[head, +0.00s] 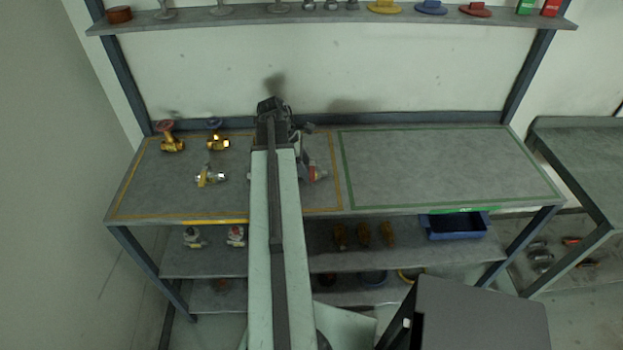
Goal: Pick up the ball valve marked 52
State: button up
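Several valves stand or lie on the bench inside the yellow outline; I cannot read a 52 on any of them. A brass valve with a red handwheel (171,144) and one with a blue handwheel (217,142) are at the back left. A brass-and-silver valve (208,178) lies in front of them. Another valve with a reddish end (316,174) is partly hidden behind my arm. My gripper (272,122) is over the back of the bench, right of the left-hand valves.
The green-outlined bench area (450,165) on the right is empty. Below are a blue bin (457,226), several brown fittings (363,235) and white-and-red parts (236,236). An upper shelf (330,14) with small parts spans the back wall. Another table (585,150) is at right.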

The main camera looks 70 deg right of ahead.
jog(key=shift+f, duration=0.2)
grip_shut()
dwell(1.3)
